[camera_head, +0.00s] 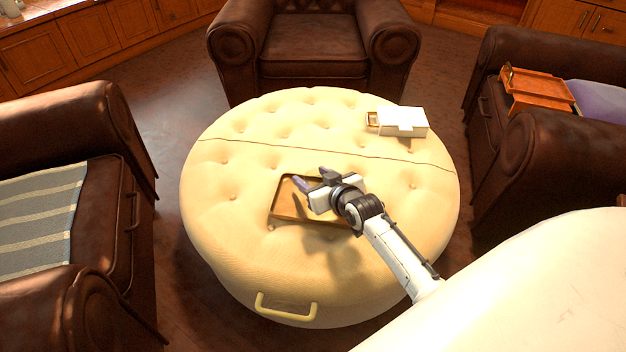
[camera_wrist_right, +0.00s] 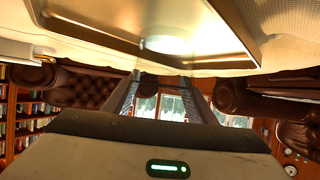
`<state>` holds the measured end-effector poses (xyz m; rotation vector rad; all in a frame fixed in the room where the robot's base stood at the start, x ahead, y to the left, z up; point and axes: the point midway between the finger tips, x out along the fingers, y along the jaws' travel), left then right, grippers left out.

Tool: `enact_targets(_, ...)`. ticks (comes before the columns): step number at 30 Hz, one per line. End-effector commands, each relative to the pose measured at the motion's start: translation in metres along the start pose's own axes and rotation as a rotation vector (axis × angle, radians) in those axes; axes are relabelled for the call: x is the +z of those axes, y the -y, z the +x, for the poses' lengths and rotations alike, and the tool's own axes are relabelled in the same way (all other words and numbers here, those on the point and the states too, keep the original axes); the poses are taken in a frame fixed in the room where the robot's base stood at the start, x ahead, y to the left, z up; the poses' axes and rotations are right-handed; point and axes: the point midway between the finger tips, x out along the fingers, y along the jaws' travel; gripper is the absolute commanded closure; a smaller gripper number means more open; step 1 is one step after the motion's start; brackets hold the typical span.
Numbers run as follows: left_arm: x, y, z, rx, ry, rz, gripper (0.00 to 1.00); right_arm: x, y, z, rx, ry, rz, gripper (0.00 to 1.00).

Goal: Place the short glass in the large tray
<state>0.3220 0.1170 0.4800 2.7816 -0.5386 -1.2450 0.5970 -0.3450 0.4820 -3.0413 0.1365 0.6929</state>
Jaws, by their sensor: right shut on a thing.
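The large tray (camera_head: 285,207), brown with a raised rim, lies on the round cream ottaman-style seat; its rim also shows close up in the wrist view (camera_wrist_right: 85,32). My right gripper (camera_head: 310,180) is above the tray, its fingers pointing to the left. Its two dark fingers also show in the wrist view (camera_wrist_right: 160,92). It is shut on the short glass (camera_wrist_right: 163,60), which is clear and hard to make out between the fingertips. My arm hides the tray's right part. My left gripper is not in view.
The tray rests on the round tufted ottoman (camera_head: 225,215). A white box-like thing (camera_head: 402,122) stands at its back right. Dark leather armchairs (camera_head: 315,45) surround the ottoman. The ottoman's left side and back are clear.

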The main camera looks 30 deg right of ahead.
Motion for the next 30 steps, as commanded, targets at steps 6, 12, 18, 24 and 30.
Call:
enact_targets(6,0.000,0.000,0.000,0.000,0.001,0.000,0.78,0.000,0.000,0.000,0.000,-0.002,0.000,0.76)
enact_targets(12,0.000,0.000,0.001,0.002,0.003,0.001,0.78,0.002,0.000,0.001,0.000,0.000,0.000,0.30)
enact_targets(18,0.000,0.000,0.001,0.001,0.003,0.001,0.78,0.002,0.000,0.001,0.000,0.000,0.000,0.30)
enact_targets(24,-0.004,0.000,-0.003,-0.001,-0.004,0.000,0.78,-0.002,0.000,-0.004,0.000,0.001,0.000,0.30)
enact_targets(30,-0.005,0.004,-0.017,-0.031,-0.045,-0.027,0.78,-0.003,0.001,-0.042,-0.001,0.003,0.001,0.30)
